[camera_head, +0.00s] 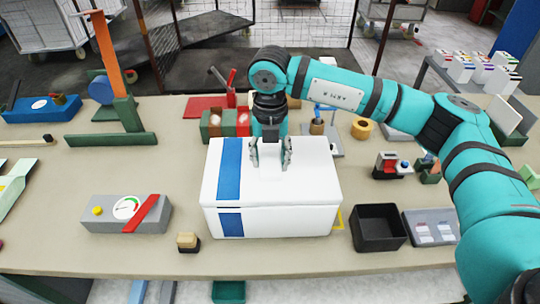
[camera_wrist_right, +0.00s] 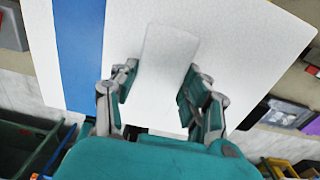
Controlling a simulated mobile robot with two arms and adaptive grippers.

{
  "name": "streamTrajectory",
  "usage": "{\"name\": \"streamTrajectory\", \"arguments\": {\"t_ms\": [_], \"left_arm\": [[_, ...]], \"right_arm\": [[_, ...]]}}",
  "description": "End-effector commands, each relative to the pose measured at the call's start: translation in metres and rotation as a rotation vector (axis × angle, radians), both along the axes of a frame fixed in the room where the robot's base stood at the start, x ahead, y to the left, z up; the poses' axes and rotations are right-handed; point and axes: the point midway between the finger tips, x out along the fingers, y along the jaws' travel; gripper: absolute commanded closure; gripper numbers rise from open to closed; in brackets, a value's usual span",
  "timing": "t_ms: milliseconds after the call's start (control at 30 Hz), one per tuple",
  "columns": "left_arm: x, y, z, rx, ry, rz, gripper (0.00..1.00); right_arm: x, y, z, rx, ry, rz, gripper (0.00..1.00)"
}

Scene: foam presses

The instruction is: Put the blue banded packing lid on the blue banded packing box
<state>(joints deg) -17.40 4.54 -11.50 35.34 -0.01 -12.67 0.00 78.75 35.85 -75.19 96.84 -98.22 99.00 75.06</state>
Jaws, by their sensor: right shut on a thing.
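The white packing lid (camera_head: 300,180) with a blue band covers the top of the white packing box (camera_head: 290,222). The box has a matching blue band on its front, and the two bands line up at the left side. A thin seam runs between lid and box; I cannot tell if the lid bears its full weight there. My right gripper (camera_head: 271,158) points down and is shut on the lid's raised white grip. In the right wrist view, the grip (camera_wrist_right: 165,65) stands between the fingers, beside the blue band (camera_wrist_right: 80,50). My left gripper is not in view.
A grey gauge box (camera_head: 98,214) with a red strip stands left, and a small tan-and-black block (camera_head: 187,242) stands at the front. A black open bin (camera_head: 378,228) is right of the box. The front-left table is mostly clear.

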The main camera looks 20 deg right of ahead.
Motion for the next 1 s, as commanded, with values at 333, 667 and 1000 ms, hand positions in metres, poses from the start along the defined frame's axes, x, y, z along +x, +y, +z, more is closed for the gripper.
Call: {"name": "streamTrajectory", "arguments": {"t_ms": [333, 667, 1000], "left_arm": [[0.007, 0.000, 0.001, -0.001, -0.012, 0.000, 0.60], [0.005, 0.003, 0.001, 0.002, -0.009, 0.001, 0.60], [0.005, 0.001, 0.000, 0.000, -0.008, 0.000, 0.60]], "right_arm": [[0.000, 0.000, 0.000, 0.000, 0.000, 0.000, 0.26], [0.001, 0.000, 0.019, 0.001, -0.004, 0.000, 0.26], [0.001, 0.000, 0.090, 0.001, -0.004, -0.001, 0.26]]}}
